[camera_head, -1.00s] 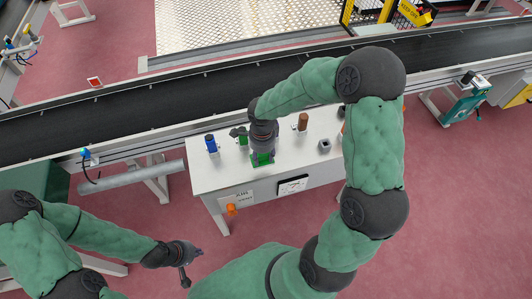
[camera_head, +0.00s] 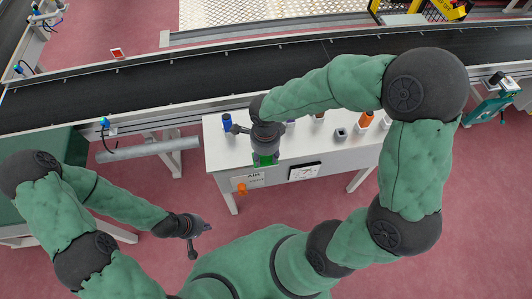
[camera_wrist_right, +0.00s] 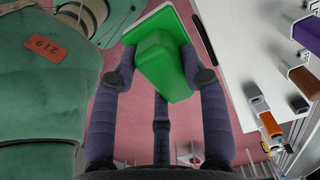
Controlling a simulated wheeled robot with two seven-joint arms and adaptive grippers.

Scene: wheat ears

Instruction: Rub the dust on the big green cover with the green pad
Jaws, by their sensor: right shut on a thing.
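My right gripper (camera_head: 265,148) is shut on the green pad (camera_head: 265,160), near the front edge of the white table in the head view. In the right wrist view, the gripper (camera_wrist_right: 160,65) has its dark fingers on both sides of the pad (camera_wrist_right: 163,72), a bright green block with a flat, paler plate. A large dark green surface (camera_head: 75,150) shows at the left, partly behind my left arm; I cannot tell whether it is the big green cover, and no dust is discernible. My left gripper (camera_head: 203,240) is empty with spread fingers, well left of the pad.
The white table (camera_head: 218,150) holds a blue item (camera_head: 227,122), an orange item (camera_head: 366,118) and a small grey block (camera_head: 341,134). A conveyor (camera_head: 150,85) runs behind it. A grey pipe (camera_head: 150,150) lies left of the table. Red floor is open in front.

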